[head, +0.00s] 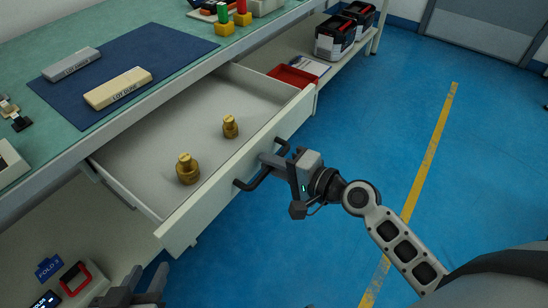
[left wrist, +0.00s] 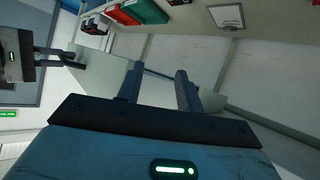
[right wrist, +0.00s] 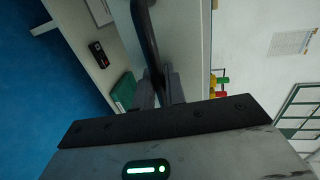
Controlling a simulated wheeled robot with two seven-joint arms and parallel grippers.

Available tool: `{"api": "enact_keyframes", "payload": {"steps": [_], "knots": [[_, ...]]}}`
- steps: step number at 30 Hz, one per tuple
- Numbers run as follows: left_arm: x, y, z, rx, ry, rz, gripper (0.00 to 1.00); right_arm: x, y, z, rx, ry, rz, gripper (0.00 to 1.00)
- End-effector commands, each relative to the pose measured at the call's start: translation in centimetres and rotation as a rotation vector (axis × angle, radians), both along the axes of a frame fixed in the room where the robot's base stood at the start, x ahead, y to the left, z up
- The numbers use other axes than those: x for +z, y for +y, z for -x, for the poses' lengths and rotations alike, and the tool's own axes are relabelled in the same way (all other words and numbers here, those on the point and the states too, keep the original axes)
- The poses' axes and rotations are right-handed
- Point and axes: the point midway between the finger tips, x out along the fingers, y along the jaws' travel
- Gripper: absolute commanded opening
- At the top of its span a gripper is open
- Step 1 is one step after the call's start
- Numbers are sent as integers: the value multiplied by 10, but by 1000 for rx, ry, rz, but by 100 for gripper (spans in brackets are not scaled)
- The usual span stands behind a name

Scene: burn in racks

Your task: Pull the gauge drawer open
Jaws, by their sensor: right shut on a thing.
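The gauge drawer (head: 180,225) is pulled out from under the green-topped bench, its inside showing. Two brass gauges stand in it, a larger one (head: 187,168) and a smaller one (head: 230,127). My right gripper (head: 268,160) is at the drawer front and is shut on the dark bar handle (head: 250,184). The handle also shows in the right wrist view (right wrist: 146,40), running between the fingers. My left gripper (head: 140,285) is low in front of the drawer's near corner. In the left wrist view its fingers (left wrist: 160,88) are apart with nothing between them.
On the bench a blue mat (head: 150,45) bears a grey block (head: 71,64) and a cream block (head: 118,88) with printed labels. A red tray (head: 292,76) and black boxes (head: 335,37) are on the lower shelf. The blue floor right of the drawer is clear.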

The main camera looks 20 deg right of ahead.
Motion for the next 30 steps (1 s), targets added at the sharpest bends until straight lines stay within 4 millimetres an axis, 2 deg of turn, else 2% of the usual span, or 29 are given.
{"api": "enact_keyframes", "payload": {"steps": [11,12,25,30], "knots": [[0,0,0,-1,1,0,36,-1,1,2,6,4,0,0],[-1,0,1,-1,1,0,36,-1,1,2,6,4,0,17],[-1,1,1,3,1,0,36,0,0,2,2,1,0,17],[-1,1,1,6,2,3,36,1,-8,13,3,3,3,17]]}}
